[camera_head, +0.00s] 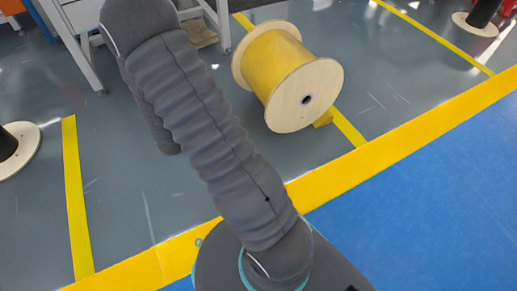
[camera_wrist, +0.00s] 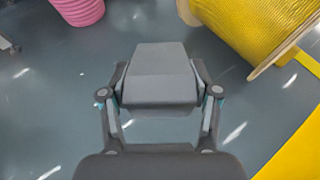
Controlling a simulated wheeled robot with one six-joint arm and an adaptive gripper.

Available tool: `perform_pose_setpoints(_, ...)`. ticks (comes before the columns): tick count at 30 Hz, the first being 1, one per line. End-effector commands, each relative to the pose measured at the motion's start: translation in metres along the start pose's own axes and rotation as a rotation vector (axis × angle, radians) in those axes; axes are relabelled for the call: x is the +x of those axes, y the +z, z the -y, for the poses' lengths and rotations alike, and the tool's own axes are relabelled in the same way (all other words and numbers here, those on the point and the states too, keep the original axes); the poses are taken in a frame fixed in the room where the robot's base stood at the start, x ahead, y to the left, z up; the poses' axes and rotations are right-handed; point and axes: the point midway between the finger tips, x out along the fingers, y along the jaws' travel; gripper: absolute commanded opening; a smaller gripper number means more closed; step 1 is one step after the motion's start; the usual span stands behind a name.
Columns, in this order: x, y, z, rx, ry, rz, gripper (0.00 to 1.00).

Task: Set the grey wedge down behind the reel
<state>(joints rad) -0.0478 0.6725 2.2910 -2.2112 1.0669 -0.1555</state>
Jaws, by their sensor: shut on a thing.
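The grey wedge (camera_wrist: 160,75) shows in the wrist view, held between the fingers of my gripper (camera_wrist: 160,92), which is shut on it. It appears above the grey floor; its exact height is unclear. The reel (camera_head: 287,75), wound with yellow cable between pale wooden flanges, lies on its side in the head view, right of my arm. In the wrist view the reel (camera_wrist: 250,30) is at the upper right, apart from the wedge. My gripper and the wedge are hidden in the head view.
A pink reel (camera_wrist: 78,10) is at the wrist view's upper left. A white-framed bench (camera_head: 85,35) stands at the back left. A wooden-flanged reel (camera_head: 18,150) is at the left edge. Floor between is open.

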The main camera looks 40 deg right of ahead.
Motion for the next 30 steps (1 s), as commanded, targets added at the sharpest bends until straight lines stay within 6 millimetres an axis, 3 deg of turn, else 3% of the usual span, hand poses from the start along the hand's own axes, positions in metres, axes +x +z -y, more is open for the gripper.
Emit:
perform_pose_setpoints(3, 0.032, -0.031, 0.048, 0.067, -0.177, -0.003, 0.18)
perform_pose_setpoints(9, 0.065, -0.088, 0.135, 0.192, -0.48, -0.003, 0.18)
perform_pose_setpoints(15, 0.069, -0.142, 0.214, 0.304, -0.743, -0.002, 0.18)
perform_pose_setpoints(18, 0.065, -0.161, 0.24, 0.341, -0.832, -0.001, 0.18)
perform_pose_setpoints(24, 0.062, -0.18, 0.262, 0.379, -0.912, 0.001, 0.18)
perform_pose_setpoints(30, 0.089, -0.19, 0.244, 0.384, -0.916, 0.002, 0.18)
